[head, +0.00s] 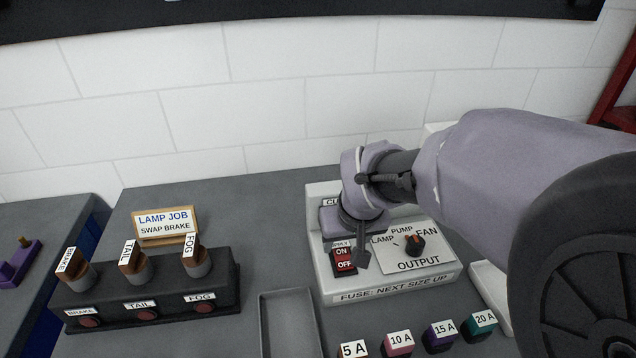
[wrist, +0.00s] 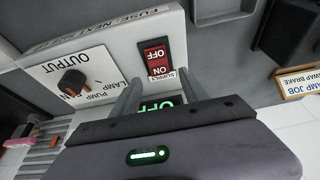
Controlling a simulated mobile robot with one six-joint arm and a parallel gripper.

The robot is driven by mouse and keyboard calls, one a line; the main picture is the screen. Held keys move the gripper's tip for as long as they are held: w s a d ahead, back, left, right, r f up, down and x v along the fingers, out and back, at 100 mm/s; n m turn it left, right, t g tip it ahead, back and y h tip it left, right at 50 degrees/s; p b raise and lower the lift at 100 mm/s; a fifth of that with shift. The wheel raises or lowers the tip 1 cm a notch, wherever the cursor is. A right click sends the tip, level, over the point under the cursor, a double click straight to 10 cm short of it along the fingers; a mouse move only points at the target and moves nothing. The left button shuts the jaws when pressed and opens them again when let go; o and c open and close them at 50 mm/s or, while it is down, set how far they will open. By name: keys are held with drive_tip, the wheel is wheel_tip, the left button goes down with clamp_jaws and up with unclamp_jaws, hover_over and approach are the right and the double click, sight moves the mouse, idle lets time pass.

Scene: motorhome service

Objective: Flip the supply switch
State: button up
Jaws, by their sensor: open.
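The supply switch (head: 343,259) is a red rocker with ON above OFF, on the left of the white panel box (head: 390,291). In the wrist view the red switch (wrist: 157,58) shows upside down, with a SUPPLY label beside it. I cannot tell which side of the rocker is pressed. My gripper (head: 361,256) points down over the panel, close to the switch. In the wrist view my gripper (wrist: 159,78) is open and empty, its two fingers on either side of the switch's label end. I cannot tell if it touches. A green OFF display (wrist: 160,104) is partly hidden by my gripper.
The output knob (head: 414,244), pointing among LAMP, PUMP and FAN, is right of the switch. Several coloured fuses (head: 399,344) stand in front of the box. An empty grey tray (head: 287,325) and the lamp rack (head: 150,297) are to the left.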

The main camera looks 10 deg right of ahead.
drive_tip(key=p+v, duration=0.5)
drive_tip(key=v, duration=0.9)
